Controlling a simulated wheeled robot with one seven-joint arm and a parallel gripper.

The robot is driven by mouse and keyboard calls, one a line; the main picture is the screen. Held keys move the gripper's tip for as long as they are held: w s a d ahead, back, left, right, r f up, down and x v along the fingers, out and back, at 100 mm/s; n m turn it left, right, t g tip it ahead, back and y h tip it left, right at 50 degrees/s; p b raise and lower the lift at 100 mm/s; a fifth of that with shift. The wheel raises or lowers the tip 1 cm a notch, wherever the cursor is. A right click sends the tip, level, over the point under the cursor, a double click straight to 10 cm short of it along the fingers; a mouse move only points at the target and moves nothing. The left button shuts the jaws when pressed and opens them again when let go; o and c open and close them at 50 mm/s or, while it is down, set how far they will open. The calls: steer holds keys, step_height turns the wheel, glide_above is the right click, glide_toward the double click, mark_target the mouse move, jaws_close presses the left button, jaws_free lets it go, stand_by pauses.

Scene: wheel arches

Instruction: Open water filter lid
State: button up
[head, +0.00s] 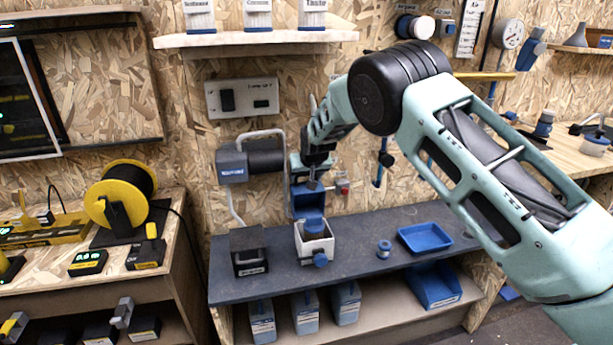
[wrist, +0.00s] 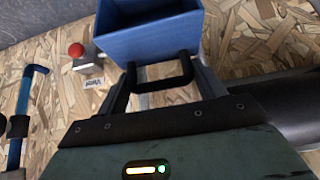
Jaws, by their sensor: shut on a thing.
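A blue box-shaped part (head: 306,202) is at the wall above the dark bench, and I take it as part of the water filter. In the wrist view it (wrist: 150,34) fills the top middle, with a black handle (wrist: 160,84) on its near side. My gripper (head: 312,183) is just above the blue part in the head view. In the wrist view my gripper (wrist: 162,72) has a finger on each side of the handle and is shut on it. I cannot tell where the lid's seam is or whether it is raised.
A black cylinder with a blue end (head: 232,166) is on the wall left of my gripper. A red button (head: 342,183) is close on the right. Below, a white container (head: 313,243) and a blue tray (head: 425,237) stand on the bench (head: 365,262).

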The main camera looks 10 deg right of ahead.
steer(key=shift+w+r, duration=0.2)
steer(key=shift+r, duration=0.1)
steer(key=o, duration=1)
steer(key=shift+o, duration=1.1)
steer(key=shift+s+f, duration=0.1)
steer(key=shift+f, duration=0.05)
steer(key=b+v, duration=0.2)
steer(key=v, duration=1.5)
steer(key=shift+s, duration=0.25)
